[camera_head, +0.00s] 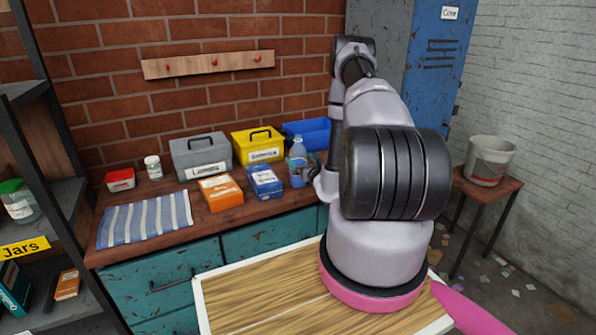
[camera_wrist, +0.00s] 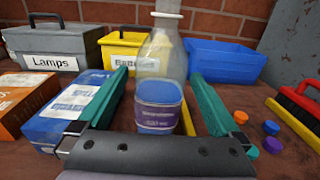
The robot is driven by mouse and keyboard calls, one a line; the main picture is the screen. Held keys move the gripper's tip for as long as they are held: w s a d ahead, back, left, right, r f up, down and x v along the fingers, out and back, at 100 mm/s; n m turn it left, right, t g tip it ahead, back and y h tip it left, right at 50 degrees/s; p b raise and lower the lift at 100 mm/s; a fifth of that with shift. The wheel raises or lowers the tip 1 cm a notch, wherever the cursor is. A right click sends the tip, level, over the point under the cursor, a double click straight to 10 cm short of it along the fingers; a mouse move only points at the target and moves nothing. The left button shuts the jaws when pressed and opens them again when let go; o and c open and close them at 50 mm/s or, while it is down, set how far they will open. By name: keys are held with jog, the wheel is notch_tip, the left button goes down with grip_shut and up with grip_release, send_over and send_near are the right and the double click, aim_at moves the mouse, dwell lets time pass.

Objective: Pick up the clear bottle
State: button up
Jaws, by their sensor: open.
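In the head view the bottle (camera_head: 298,149) stands on the wooden counter in front of the yellow and blue containers. I cannot tell whether the fingers touch anything. In the head view my gripper (camera_head: 318,176) is partly hidden by my arm.
A blue box (camera_wrist: 76,108) lies close outside the left finger, beside an orange box (camera_head: 221,192). A grey toolbox (camera_head: 201,153), yellow toolbox (camera_head: 258,146) and blue bin (camera_wrist: 222,62) stand behind. Several caps (camera_wrist: 271,128) and a red brush (camera_wrist: 300,103) lie right.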

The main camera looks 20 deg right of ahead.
jog(key=w, duration=0.5)
jog(key=shift+w+r, duration=0.35)
jog(key=shift+r, duration=0.05)
grip_shut()
